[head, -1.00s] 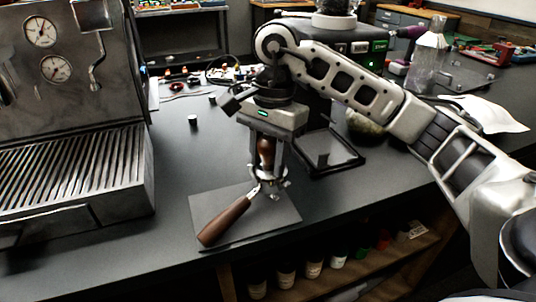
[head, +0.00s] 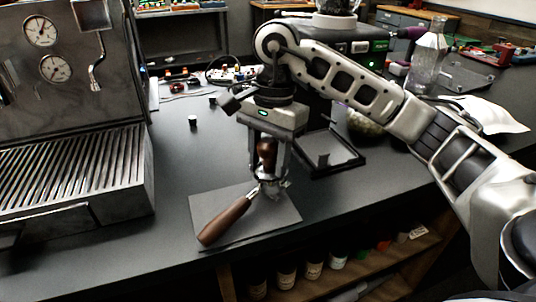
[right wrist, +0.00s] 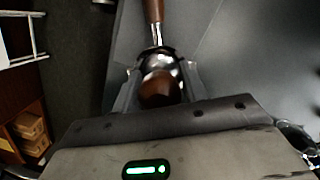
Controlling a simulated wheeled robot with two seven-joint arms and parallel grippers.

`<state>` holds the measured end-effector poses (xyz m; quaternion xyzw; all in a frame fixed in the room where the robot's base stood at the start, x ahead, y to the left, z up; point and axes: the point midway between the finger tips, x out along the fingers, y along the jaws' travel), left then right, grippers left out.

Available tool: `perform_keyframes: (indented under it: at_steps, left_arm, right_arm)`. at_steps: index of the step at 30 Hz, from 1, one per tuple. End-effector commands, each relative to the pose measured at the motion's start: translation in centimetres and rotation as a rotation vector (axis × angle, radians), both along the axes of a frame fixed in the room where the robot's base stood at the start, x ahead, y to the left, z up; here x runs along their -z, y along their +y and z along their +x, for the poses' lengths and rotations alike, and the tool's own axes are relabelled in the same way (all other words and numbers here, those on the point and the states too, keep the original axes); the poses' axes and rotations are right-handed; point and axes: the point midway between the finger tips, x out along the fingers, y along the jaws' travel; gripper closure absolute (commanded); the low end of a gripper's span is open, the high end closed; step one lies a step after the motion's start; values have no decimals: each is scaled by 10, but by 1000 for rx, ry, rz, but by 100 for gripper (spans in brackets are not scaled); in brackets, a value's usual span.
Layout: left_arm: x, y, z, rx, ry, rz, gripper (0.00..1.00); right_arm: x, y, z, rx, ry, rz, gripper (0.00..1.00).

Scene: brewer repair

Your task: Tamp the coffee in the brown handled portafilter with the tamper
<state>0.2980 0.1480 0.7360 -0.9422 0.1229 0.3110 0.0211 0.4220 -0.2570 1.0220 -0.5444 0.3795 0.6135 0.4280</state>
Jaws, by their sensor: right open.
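The portafilter, with its brown handle (head: 225,221), lies on a dark mat (head: 207,203), the handle pointing to the front left. Its metal basket end is mostly hidden under my right gripper (head: 268,170). The tamper's brown knob (head: 267,150) stands upright over the basket, between the fingers of my right gripper. In the right wrist view the knob (right wrist: 159,88) sits between the two open fingers, with metal below it and the portafilter handle (right wrist: 153,10) beyond. The coffee inside is hidden. My left gripper is not in view.
A steel espresso machine (head: 70,120) fills the left side. A grinder with a black tray (head: 330,155) stands behind my right gripper. A glass flask (head: 428,60) and white cloth (head: 490,112) are at the right. Jars stand on a shelf below the counter.

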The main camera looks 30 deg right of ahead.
Motion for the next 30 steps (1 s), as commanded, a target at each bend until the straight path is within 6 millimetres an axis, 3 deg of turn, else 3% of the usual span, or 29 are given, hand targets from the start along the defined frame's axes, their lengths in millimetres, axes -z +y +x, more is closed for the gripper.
perform_keyframes:
  at_steps: [30]
  left_arm:
    - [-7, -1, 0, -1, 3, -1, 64]
  right_arm:
    - [-22, 0, 0, 0, 1, 1, 56]
